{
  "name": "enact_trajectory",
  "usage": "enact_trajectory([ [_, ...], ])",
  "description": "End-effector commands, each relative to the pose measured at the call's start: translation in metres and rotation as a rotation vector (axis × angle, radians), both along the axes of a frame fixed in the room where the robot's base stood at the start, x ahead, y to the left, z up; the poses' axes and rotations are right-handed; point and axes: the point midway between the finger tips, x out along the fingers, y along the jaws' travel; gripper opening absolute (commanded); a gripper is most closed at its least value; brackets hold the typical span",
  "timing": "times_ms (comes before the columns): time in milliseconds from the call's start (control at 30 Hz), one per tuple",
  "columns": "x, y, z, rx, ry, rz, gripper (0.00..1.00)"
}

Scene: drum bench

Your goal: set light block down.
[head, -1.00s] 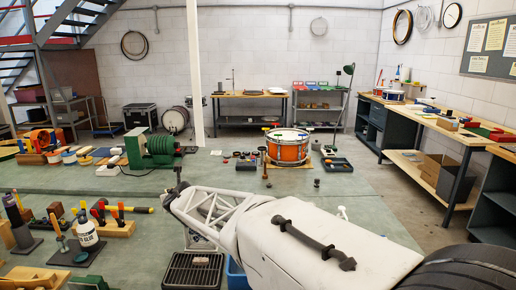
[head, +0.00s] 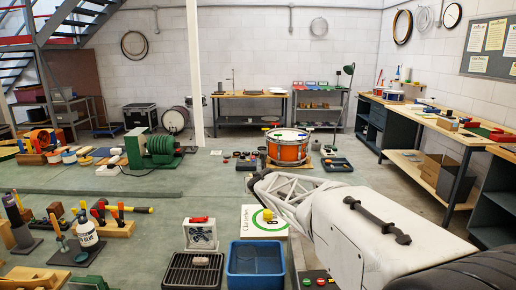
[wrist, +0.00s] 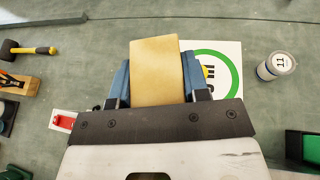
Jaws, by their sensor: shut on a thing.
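My gripper (wrist: 156,92) is shut on the light block (wrist: 155,62), a plain tan block between its two blue fingers in the wrist view. A white board with a green ring (wrist: 232,60) lies beyond and to the right of the block, partly hidden by it and the right finger. In the head view the white board (head: 250,222) lies on the bench below the end of my arm, with a small yellow thing (head: 267,214) on it. The held block cannot be made out in the head view. The gap between block and surface cannot be told.
A blue bin (head: 232,262) and a black rack (head: 172,272) bearing a small pale block (head: 201,261) stand in front. A white box with a red top (head: 200,234) is left of the board. A labelled can (wrist: 276,66) and a mallet (wrist: 30,49) flank the gripper.

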Motion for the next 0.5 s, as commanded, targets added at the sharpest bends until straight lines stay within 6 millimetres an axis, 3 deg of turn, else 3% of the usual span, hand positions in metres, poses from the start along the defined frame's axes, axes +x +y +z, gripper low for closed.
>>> enact_trajectory([
  [100,0.007,-0.037,0.000,0.001,-0.001,-0.043,0.17],
  [500,0.019,-0.146,0.001,0.000,-0.001,-0.169,0.17],
])
